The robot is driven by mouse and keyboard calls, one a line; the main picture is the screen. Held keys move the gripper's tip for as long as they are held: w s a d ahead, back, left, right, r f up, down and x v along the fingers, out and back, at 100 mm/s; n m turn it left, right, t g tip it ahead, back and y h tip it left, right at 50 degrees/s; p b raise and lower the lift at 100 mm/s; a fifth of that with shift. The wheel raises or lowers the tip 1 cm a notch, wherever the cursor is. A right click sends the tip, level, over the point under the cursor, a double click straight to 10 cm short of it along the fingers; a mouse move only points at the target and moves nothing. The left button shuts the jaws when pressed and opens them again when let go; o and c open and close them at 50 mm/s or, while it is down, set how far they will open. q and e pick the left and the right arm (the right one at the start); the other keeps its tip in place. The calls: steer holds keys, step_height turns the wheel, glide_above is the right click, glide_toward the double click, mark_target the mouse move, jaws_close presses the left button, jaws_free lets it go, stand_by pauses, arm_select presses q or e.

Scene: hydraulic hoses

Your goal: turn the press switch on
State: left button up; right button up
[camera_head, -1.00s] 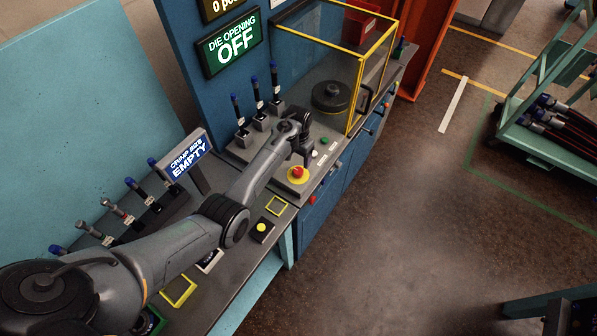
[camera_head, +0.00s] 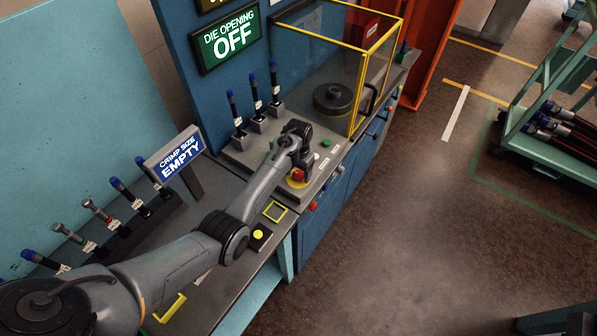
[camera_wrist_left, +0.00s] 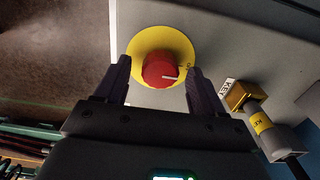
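A red knob with a white pointer line, on a round yellow plate, shows in the left wrist view (camera_wrist_left: 162,69); it looks like the press switch. In the head view the red knob (camera_head: 298,174) and yellow plate (camera_head: 294,184) are partly hidden by my left gripper (camera_head: 301,165). In the wrist view the two fingers of my left gripper (camera_wrist_left: 159,68) are apart, one on each side of the knob. I cannot tell whether they touch it. The sign on the blue panel (camera_head: 228,38) reads "DIE OPENING OFF". My right gripper is not clearly seen.
A brass key lock with a tagged key (camera_wrist_left: 247,105) is close to the right finger. A yellow button (camera_head: 258,235) is in front.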

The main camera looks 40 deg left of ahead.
arm_select(q)
steer(key=c, duration=1)
steer(key=shift+c, duration=0.2)
